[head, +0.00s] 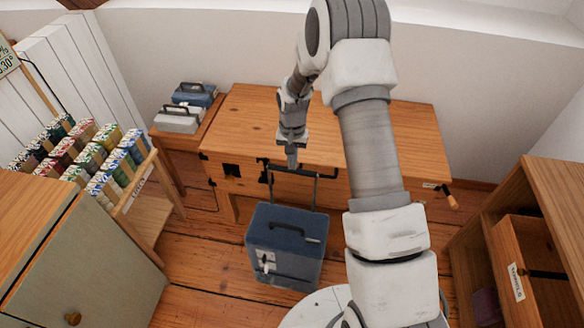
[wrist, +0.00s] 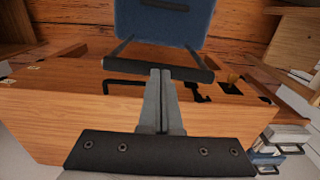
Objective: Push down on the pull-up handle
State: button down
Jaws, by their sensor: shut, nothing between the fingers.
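The pull-up handle (head: 318,174) is a dark bar on two thin rods, standing raised above a blue case (head: 287,243) on the floor in the head view. In the wrist view the handle's dark bar (wrist: 172,72) crosses just beyond my fingertips, with the blue case (wrist: 165,22) behind it. My gripper (head: 291,160) is shut and empty, pointing down at the bar's left part. In the wrist view its fingers (wrist: 160,75) overlap the bar's near edge. I cannot tell whether they touch it.
A wooden workbench (head: 405,135) stands right behind the handle. A spool rack (head: 140,190) and a cabinet (head: 80,260) are at left. Grey and blue boxes (head: 180,119) sit on a low table. An open drawer (head: 530,262) juts out at right.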

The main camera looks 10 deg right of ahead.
dwell(0.3)
notch_tip(320, 180, up, 8)
jog(key=p, duration=0.5)
dwell(0.4)
dwell(0.3)
jog(key=s+r+n+t+p, duration=0.1)
jog(key=s+r, duration=0.4)
jog(key=r, duration=0.8)
jog(key=s+r+n+t+p, duration=0.15)
jog(key=s+r, duration=0.35)
jog(key=r, duration=0.8)
jog(key=s+r+n+t+p, duration=0.1)
jog(key=s+r, duration=0.4)
jog(key=s, duration=0.4)
jog(key=s+r+n+t+p, duration=0.1)
jog(key=s+r, duration=0.4)
jog(key=s, duration=0.5)
jog(key=shift+s+t+p, duration=0.2)
jog(key=shift+t+p, duration=0.35)
jog(key=shift+p, duration=0.2)
